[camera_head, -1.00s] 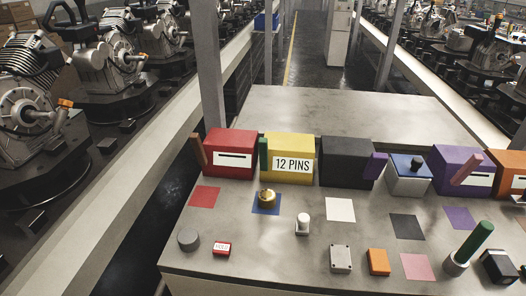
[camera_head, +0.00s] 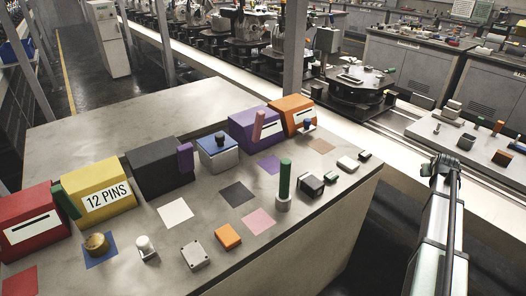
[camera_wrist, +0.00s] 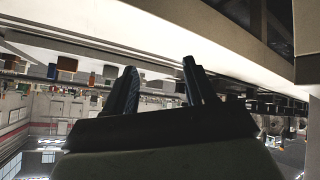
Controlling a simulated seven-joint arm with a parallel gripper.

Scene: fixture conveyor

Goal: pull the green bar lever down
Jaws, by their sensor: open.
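The green bar lever (camera_head: 67,201) is a dark green bar at the left side of the yellow box (camera_head: 104,189) marked "12 PINS". It stands tilted, its top leaning left, between the yellow box and the red box (camera_head: 30,221). My gripper (camera_wrist: 158,80) shows in the wrist view with its two dark fingers apart and nothing between them. In the head view only part of my arm shows at the right, far from the lever; the gripper cannot be made out there.
A black box (camera_head: 155,167) with a purple bar stands right of the yellow box. A green cylinder (camera_head: 285,178) stands upright in a grey holder. A brass knob (camera_head: 96,243), white knob (camera_head: 146,247) and orange block (camera_head: 228,236) sit in front. The rear bench top is clear.

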